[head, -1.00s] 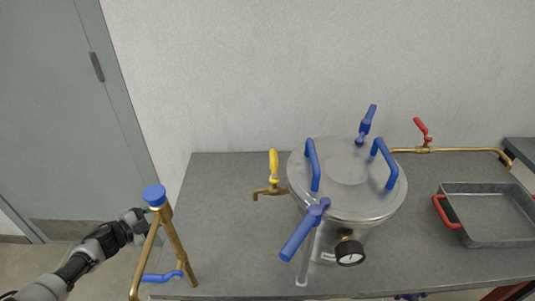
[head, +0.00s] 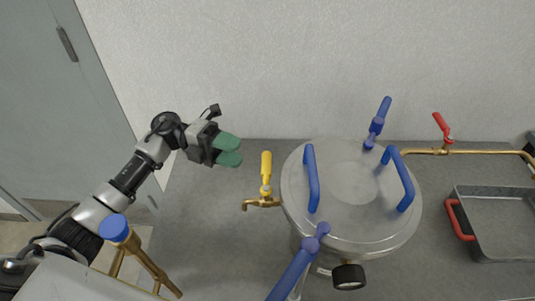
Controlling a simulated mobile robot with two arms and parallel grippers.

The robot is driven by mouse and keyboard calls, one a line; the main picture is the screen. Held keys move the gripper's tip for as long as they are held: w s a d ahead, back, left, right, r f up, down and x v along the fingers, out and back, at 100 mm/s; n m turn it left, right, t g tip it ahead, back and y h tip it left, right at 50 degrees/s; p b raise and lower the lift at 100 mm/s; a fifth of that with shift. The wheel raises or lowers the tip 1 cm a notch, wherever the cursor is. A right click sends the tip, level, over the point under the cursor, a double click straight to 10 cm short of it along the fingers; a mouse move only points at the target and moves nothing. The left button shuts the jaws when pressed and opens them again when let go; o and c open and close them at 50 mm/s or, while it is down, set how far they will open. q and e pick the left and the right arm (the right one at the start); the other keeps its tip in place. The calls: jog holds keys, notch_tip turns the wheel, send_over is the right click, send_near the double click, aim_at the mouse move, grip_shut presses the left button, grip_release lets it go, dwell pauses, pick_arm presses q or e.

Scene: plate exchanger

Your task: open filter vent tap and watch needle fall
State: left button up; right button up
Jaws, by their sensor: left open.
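The filter vessel (head: 352,200) is a round steel pot with a lid and two blue lid handles, standing on the grey bench. A small brass tap with a yellow lever (head: 266,174) sticks out of its left side, the lever pointing up. A black gauge (head: 349,276) sits low on the front; its face is turned mostly away, so the needle cannot be read. My left gripper (head: 229,150), with green fingertips, is open and empty above the bench, left of and a little beyond the yellow lever, apart from it. My right gripper is not in view.
A blue lever (head: 292,276) juts from the vessel's front and a blue clamp (head: 377,122) stands behind it. A brass pipe with a red tap (head: 442,127) runs right. A tray (head: 502,225) lies at right. A blue-capped brass pipe (head: 115,228) stands front left.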

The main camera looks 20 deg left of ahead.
aim_at(266, 160)
pick_arm(q)
jog(key=d, duration=0.2)
jog(key=d+p, duration=0.1)
jog(key=d, duration=0.2)
jog(key=d+p, duration=0.1)
jog(key=d, duration=0.1)
jog(key=shift+s+d, duration=0.15)
jog(key=shift+s, duration=0.15)
jog(key=shift+d, duration=0.45)
jog(key=shift+f, duration=0.1)
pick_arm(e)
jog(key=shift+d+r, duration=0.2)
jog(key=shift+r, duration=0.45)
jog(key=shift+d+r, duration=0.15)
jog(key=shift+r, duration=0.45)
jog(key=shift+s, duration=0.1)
pick_arm(q)
grip_shut()
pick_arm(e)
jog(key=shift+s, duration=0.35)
